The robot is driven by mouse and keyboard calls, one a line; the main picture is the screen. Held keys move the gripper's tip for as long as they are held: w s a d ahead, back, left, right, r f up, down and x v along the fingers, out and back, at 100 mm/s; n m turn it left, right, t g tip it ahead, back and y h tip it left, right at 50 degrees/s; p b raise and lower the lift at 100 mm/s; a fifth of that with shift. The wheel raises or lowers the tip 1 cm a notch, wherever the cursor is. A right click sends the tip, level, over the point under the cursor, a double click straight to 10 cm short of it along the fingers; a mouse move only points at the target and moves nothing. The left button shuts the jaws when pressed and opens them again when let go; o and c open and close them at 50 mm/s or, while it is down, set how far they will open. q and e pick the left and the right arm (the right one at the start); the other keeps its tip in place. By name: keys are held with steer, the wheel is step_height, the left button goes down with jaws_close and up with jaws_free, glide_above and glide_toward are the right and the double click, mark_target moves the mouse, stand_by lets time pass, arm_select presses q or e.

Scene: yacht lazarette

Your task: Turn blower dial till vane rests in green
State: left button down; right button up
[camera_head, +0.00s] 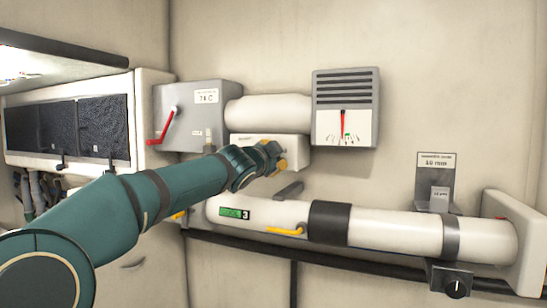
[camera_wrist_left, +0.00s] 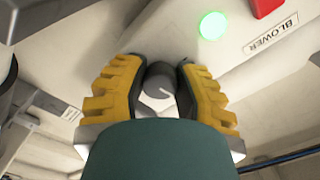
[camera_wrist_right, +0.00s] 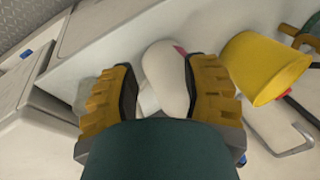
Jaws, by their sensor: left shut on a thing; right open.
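The white blower box (camera_head: 290,150) is on the back wall, and its BLOWER label (camera_wrist_left: 272,33) shows in the left wrist view. My left gripper (camera_head: 275,157) is at its front, shut on the grey round dial (camera_wrist_left: 160,78), which shows a pale mark. The vane gauge (camera_head: 345,108) has a louvred top and a white face. Its red vane (camera_head: 342,122) stands nearly upright; a small green mark (camera_head: 347,136) shows low beside it, but I cannot tell their exact alignment. My right gripper (camera_wrist_right: 160,90) is open, outside the head view.
A grey box with a red lever (camera_head: 165,128) is left of the blower. A white pipe (camera_head: 380,228) with a yellow lever (camera_head: 285,231) runs below. A black knob (camera_head: 457,288) sits lower right. In the right wrist view are a white rounded object (camera_wrist_right: 165,72) and a yellow bucket (camera_wrist_right: 262,68).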

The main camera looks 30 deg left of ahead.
arm_select(q)
steer(key=shift+m, duration=0.6)
steer(key=c, duration=0.6)
jaws_free()
steer(key=shift+c, duration=0.2)
steer(key=shift+s, duration=0.1)
steer(key=s, duration=1.2)
steer(key=shift+d, duration=0.35)
steer(key=shift+w, duration=0.1)
